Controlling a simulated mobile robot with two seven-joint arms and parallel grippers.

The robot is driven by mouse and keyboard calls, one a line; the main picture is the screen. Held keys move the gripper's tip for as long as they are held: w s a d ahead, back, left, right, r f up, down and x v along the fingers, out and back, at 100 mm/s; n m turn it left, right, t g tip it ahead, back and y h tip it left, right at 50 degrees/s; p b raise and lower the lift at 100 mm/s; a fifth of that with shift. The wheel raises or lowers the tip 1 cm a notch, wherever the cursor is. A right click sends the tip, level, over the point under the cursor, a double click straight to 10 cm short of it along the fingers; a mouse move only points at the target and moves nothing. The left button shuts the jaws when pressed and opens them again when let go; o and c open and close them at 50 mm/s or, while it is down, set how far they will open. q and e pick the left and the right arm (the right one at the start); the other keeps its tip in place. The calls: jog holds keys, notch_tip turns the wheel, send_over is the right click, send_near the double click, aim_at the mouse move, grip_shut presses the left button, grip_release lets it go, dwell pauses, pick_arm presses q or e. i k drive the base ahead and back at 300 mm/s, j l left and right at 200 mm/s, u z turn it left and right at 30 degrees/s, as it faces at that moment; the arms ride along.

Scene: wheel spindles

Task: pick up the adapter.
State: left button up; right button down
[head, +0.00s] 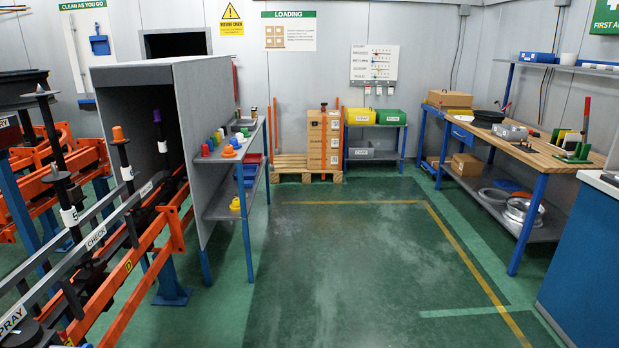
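No thing in view is marked as the adapter, so I cannot tell which one it is. Several small coloured pieces stand on the grey side shelf, among them an orange cone-like piece (229,151) near its front edge. A yellow piece (236,204) sits on the lower shelf. An orange cap (118,134) tops one black spindle (127,160), and a purple cap (157,116) tops another inside the grey booth. Neither of my grippers shows in the head view.
The grey booth (207,130) and orange rails (135,262) fill the left. A wooden workbench (540,152) with tools stands at the right, near a blue cabinet (585,255). Stacked cartons (316,140) stand on a pallet at the back. The green floor (350,260) between is clear.

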aim_at(240, 137)
jog(key=i, duration=3.3)
jog(key=i+u, duration=0.3)
jog(key=i, duration=0.15)
jog(key=i+l+u, duration=0.25)
jog(key=i, duration=0.15)
jog(key=i+l+u, duration=0.3)
jog(key=i, duration=0.15)
jog(key=i+l+u, duration=0.3)
jog(key=u, duration=0.15)
jog(key=i+l+u, duration=0.45)
jog(key=k, duration=0.1)
